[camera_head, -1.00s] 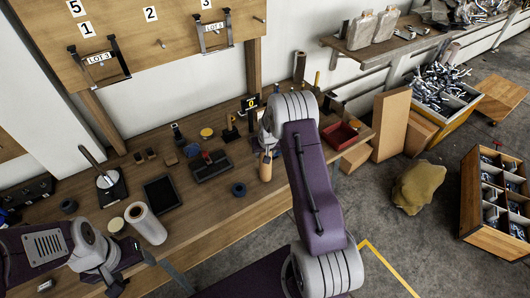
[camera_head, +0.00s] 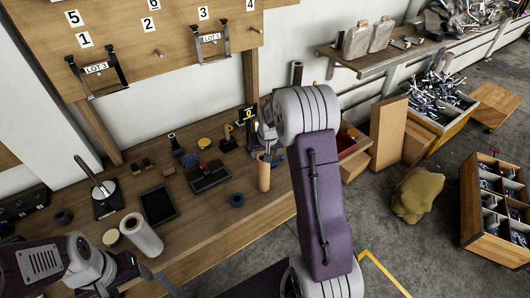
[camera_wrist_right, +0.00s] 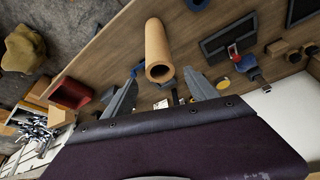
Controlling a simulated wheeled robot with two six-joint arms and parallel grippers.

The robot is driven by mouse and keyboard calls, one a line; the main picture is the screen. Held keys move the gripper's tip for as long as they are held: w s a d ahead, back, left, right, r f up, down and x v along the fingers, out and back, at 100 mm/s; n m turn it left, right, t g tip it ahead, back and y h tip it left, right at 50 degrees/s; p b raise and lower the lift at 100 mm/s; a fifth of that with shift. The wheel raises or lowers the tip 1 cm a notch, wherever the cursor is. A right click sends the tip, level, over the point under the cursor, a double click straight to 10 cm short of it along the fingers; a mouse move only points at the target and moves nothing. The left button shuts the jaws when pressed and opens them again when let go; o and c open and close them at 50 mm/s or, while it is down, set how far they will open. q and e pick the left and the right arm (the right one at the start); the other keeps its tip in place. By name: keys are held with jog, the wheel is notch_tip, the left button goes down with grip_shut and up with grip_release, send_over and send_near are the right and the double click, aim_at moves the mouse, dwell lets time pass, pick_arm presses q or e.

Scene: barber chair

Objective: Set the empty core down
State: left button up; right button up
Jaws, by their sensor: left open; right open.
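The empty core is a bare brown cardboard tube (camera_head: 264,172) standing upright near the front edge of the wooden bench. It also shows in the right wrist view (camera_wrist_right: 157,50), with its hollow end towards the camera. My right gripper (camera_wrist_right: 160,88) is open, its two fingers apart on either side below that end, not closed on it. In the head view the right gripper is mostly hidden behind its own arm, just above the core. My left gripper (camera_head: 150,276) is open and empty at the bench's front left, below a white roll (camera_head: 142,236).
A black tablet (camera_head: 158,205), a dark tool tray (camera_head: 208,177) and a dark blue ring (camera_head: 237,200) lie on the bench (camera_head: 195,225). A red bin (camera_head: 347,143) is at its right end.

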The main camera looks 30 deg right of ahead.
jog(key=s+a+n+g+b, duration=0.1)
jog(key=s+a, duration=0.6)
jog(key=s, duration=0.4)
jog(key=s+a+n+g+y+b, duration=0.1)
jog(key=s+a+n+g, duration=0.1)
jog(key=s+a, duration=0.5)
jog(key=shift+s+a+f+y, duration=0.15)
jog(key=shift+s+f+y, duration=0.2)
jog(key=shift+s, duration=2.2)
